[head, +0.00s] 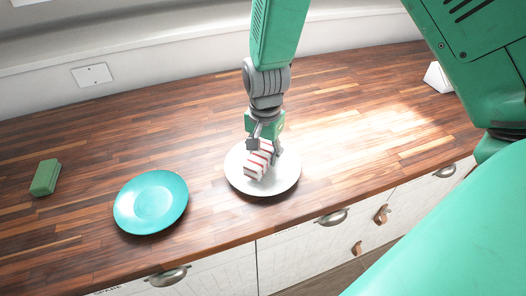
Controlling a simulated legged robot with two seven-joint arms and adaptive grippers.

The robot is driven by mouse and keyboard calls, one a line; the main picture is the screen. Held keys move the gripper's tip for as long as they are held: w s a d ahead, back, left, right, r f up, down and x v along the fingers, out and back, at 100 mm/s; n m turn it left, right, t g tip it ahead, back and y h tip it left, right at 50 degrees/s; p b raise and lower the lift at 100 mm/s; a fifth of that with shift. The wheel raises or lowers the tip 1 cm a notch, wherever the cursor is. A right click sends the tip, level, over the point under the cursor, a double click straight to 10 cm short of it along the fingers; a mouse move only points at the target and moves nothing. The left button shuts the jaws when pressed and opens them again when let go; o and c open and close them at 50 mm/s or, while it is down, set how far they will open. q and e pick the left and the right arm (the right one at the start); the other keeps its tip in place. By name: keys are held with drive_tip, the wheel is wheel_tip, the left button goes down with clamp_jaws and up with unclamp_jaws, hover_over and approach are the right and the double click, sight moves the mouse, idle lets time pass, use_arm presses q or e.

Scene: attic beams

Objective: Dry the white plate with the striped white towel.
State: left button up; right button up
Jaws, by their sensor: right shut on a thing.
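The white plate (283,182) lies on the wooden counter near its front edge, in the middle of the head view. My right gripper (264,147) reaches down over it from above and is shut on the striped white towel (257,164). The towel is a small folded block with red stripes. It is over the plate's middle and left part; I cannot tell whether it presses on the surface. The gripper hides part of the plate's far side. My left gripper is not in view.
A turquoise plate (152,202) lies left of the white plate, close to the counter's front edge. A green block (46,177) lies at the far left. A white object (437,77) stands at the back right. The wooden counter (150,130) is clear behind the plates.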

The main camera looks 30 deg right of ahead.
sight(254, 154)
drive_tip(key=shift+f, duration=0.6)
idle(0.9)
drive_tip(key=shift+o, duration=0.2)
drive_tip(key=shift+s+d, duration=0.75)
drive_tip(key=shift+d, duration=0.35)
drive_tip(key=shift+w+a+p, duration=0.3)
drive_tip(key=shift+a+p, duration=0.15)
drive_tip(key=shift+a, duration=0.3)
drive_tip(key=shift+w+a+p, duration=0.3)
drive_tip(key=shift+a+p, duration=0.15)
drive_tip(key=shift+a, duration=0.3)
drive_tip(key=shift+c, duration=0.2)
drive_tip(key=shift+w+a, duration=0.15)
drive_tip(key=shift+a, duration=0.85)
drive_tip(key=shift+d, duration=0.1)
